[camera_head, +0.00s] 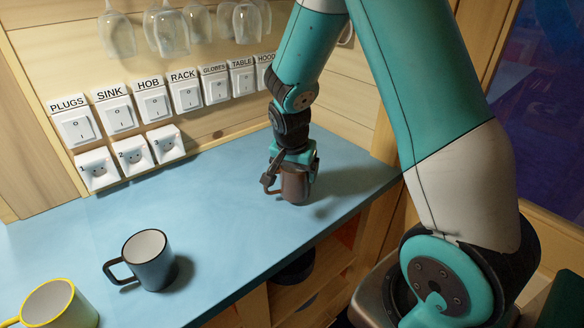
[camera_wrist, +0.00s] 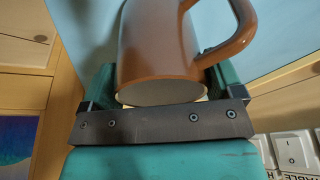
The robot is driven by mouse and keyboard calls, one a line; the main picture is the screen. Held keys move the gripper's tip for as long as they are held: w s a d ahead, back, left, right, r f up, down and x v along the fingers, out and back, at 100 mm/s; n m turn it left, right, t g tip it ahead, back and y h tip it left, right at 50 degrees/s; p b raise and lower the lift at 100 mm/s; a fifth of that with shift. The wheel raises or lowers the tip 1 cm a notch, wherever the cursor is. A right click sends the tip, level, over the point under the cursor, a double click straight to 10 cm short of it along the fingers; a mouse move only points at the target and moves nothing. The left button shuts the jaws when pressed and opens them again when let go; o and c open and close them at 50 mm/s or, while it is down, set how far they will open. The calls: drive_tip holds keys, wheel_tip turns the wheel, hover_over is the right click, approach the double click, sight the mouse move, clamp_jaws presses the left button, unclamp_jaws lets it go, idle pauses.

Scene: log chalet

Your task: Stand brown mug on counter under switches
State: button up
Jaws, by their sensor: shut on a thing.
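The brown mug (camera_head: 295,186) is at the right part of the blue counter (camera_head: 226,214), below the right end of the switch row. My gripper (camera_head: 291,172) is around it from above, with its fingers on the mug's sides. In the wrist view the mug (camera_wrist: 160,45) fills the space between the two teal fingers, its handle (camera_wrist: 230,35) to the upper right. Whether its base touches the counter is hard to tell. The labelled switches (camera_head: 185,95) run along the wall, from PLUGS to HOOD.
A blue-grey mug (camera_head: 152,265) with a black handle stands on the counter at the left front. A yellow-rimmed mug (camera_head: 56,306) is at the lower left. Numbered sockets (camera_head: 131,155) sit under the left switches. Glasses (camera_head: 170,32) hang above. The counter between the blue-grey mug and my gripper is clear.

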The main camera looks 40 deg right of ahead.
drive_tip(key=shift+f+b, duration=0.55)
drive_tip(key=shift+f, duration=0.3)
idle(0.3)
drive_tip(key=o, duration=0.9)
drive_tip(key=shift+c, duration=0.2)
drive_tip(key=shift+r, duration=0.1)
